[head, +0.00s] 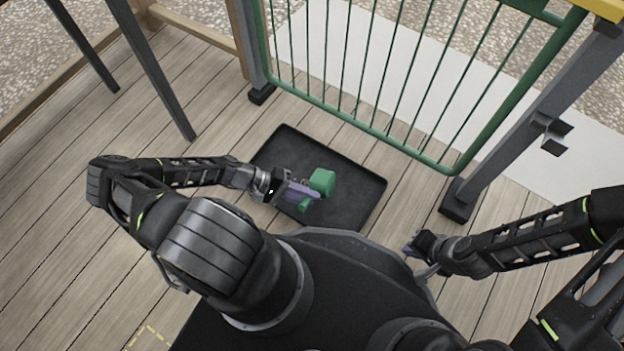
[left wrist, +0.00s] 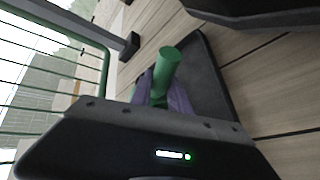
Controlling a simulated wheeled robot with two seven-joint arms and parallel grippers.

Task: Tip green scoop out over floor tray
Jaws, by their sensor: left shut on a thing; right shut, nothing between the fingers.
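The green scoop (head: 322,181) is held by my left gripper (head: 304,192) over the black floor tray (head: 352,172). In the left wrist view the scoop (left wrist: 167,72) stands out beyond the purple fingers (left wrist: 165,98), with the tray (left wrist: 207,80) behind it. The fingers are shut on its handle, which they partly hide. I cannot see into the scoop's mouth or tell whether anything is in it. The bare part of the tray that shows looks empty. My right gripper (head: 410,250) is shut and empty, to the right of my base.
A green barred gate (head: 372,130) stands just behind the tray, with a grey post (head: 470,185) at its right. Dark legs (head: 165,85) stand at the upper left. The plank floor (head: 215,140) left of the tray is clear.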

